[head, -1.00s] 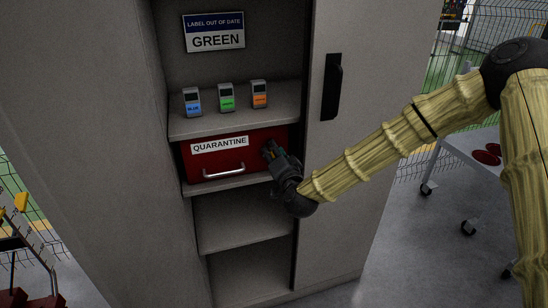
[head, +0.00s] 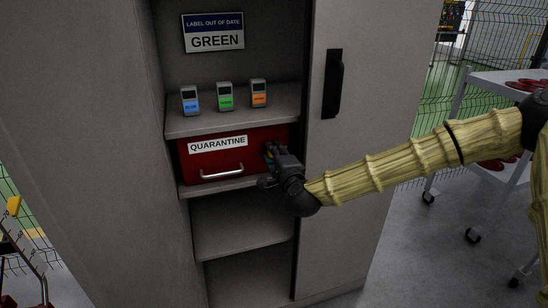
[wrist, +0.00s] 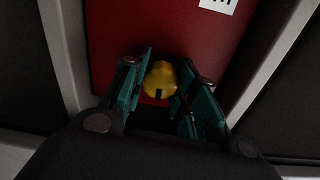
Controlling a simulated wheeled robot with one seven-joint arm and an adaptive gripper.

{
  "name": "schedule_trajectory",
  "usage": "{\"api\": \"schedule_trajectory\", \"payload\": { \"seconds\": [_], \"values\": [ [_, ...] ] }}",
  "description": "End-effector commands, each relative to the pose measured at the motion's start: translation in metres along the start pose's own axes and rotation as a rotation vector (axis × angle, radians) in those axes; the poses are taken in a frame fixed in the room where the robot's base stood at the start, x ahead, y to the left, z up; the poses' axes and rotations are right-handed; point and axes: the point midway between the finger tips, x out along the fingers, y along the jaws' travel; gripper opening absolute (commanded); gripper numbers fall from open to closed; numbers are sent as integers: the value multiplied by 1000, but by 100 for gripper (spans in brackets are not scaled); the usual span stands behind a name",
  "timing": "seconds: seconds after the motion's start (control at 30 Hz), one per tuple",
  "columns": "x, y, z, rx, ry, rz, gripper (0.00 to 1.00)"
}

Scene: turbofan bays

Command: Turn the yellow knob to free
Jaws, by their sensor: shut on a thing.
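The yellow knob (wrist: 160,80) sits on the red front of the quarantine drawer in the wrist view. It has a dark mark on its lower side. My gripper (wrist: 161,88) has its teal-padded fingers on either side of the knob and is shut on it. In the head view my gripper (head: 270,153) is at the right end of the red drawer (head: 240,160), and the knob is hidden behind it. The drawer is shut in the cabinet, with a "QUARANTINE" label (head: 218,144) and a metal handle (head: 221,172).
Blue, green and orange handheld devices (head: 225,95) stand on the shelf above the drawer. The right cabinet door (head: 350,130) with a black handle (head: 332,84) is close to my arm. A grey trolley (head: 470,150) stands at the right. The shelves below the drawer are empty.

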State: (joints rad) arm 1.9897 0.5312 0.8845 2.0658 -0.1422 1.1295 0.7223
Motion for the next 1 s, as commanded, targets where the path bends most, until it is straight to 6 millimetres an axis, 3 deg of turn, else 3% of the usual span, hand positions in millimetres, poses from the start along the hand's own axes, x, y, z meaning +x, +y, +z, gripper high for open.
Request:
{"api": "schedule_trajectory", "payload": {
  "seconds": [0.7,0.73,0.8,0.83,1.0],
  "values": [
    [0,0,-1,69,0,0,5],
    [0,0,-1,69,0,0,34],
    [0,0,-1,69,0,0,47],
    [0,0,-1,69,0,0,51],
    [0,0,-1,69,-1,0,51]
  ]
}}
